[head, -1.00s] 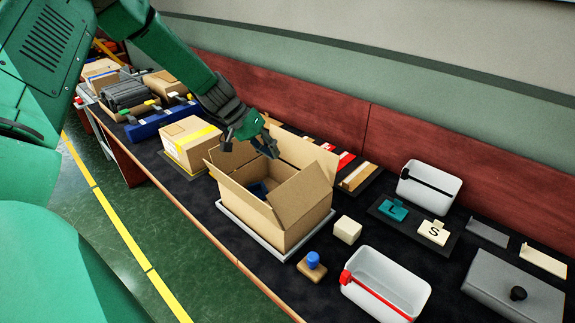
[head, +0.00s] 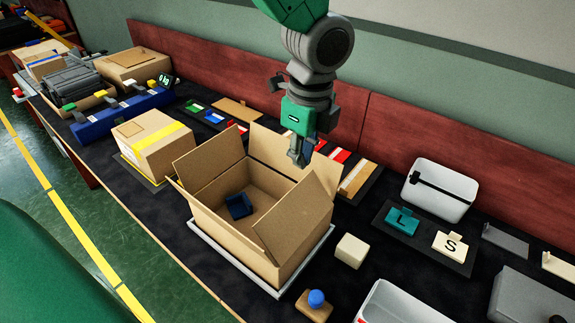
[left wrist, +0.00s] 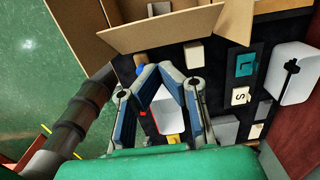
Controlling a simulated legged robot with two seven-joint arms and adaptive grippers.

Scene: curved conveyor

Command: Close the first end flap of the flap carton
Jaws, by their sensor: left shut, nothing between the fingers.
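The flap carton (head: 222,238) stands open on a pale grey tray, with its flaps raised. One end flap (head: 208,158) stands up at the left, a wide flap (head: 275,150) leans out at the back, and another end flap (head: 290,222) tilts up at the right. A small dark blue object (head: 239,206) lies inside. In the left wrist view, the carton (left wrist: 165,38) is ahead of the fingers (left wrist: 166,72).
A cream block (head: 352,250) and a blue-knobbed stamp (head: 316,300) stand right of the carton. A taped box (head: 155,145) is to its left. A white bin (head: 440,187), the L and S cards (head: 425,235) and a red-brown back wall (head: 430,150) lie beyond.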

